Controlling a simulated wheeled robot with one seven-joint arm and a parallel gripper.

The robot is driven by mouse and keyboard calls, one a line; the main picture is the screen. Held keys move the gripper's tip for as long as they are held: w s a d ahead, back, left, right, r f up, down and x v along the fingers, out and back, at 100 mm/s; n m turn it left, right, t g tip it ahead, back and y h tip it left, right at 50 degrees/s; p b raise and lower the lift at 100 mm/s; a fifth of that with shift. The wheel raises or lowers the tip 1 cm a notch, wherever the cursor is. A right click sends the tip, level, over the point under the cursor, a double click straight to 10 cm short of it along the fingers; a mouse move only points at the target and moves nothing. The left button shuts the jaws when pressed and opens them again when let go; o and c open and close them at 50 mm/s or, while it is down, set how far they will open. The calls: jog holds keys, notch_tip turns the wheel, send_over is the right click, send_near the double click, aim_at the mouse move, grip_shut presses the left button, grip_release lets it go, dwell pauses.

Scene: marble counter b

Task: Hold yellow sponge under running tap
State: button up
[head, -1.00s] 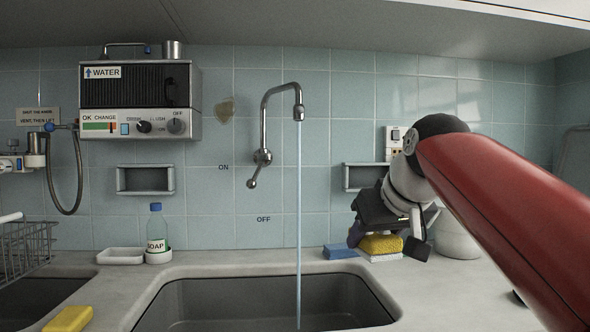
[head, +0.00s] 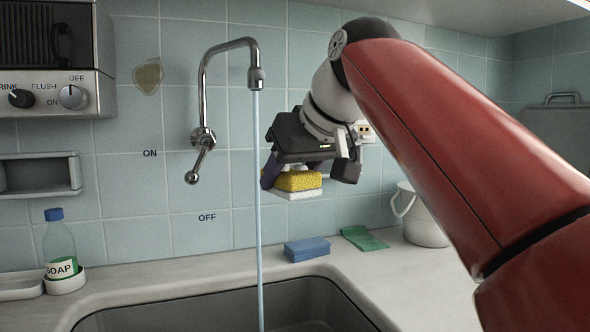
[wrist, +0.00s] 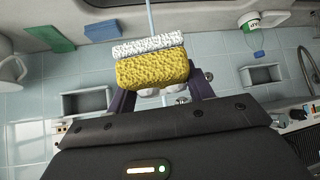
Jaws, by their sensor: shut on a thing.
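The yellow sponge (head: 298,181) has a white layer on its underside. My gripper (head: 290,180) is shut on it and holds it in the air above the counter, to the right of the water stream. In the wrist view the sponge (wrist: 152,70) sits between the two dark fingers (wrist: 155,92). The tap (head: 255,78) is on the tiled wall and a thin stream of water (head: 259,200) falls from it into the sink (head: 200,318). The sponge is beside the stream in the head view, apart from it. The tap lever (head: 196,165) points down and left.
A blue sponge (head: 307,248) and a green cloth (head: 364,238) lie on the counter (head: 420,275) behind the sink. A white pot (head: 425,218) stands farther right. A soap bottle (head: 60,250) and a white dish (head: 18,287) stand at the left.

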jog(key=w+a+f+p, duration=0.1)
jog(key=w+a, duration=0.3)
jog(key=w, duration=0.6)
jog(key=shift+w+f, duration=0.2)
jog(key=shift+f, duration=0.4)
dwell(0.3)
jog(key=shift+w+d, duration=0.2)
jog(key=shift+d, duration=0.3)
jog(key=shift+a, duration=0.1)
jog(key=shift+s+a, duration=0.25)
jog(key=shift+a, duration=0.25)
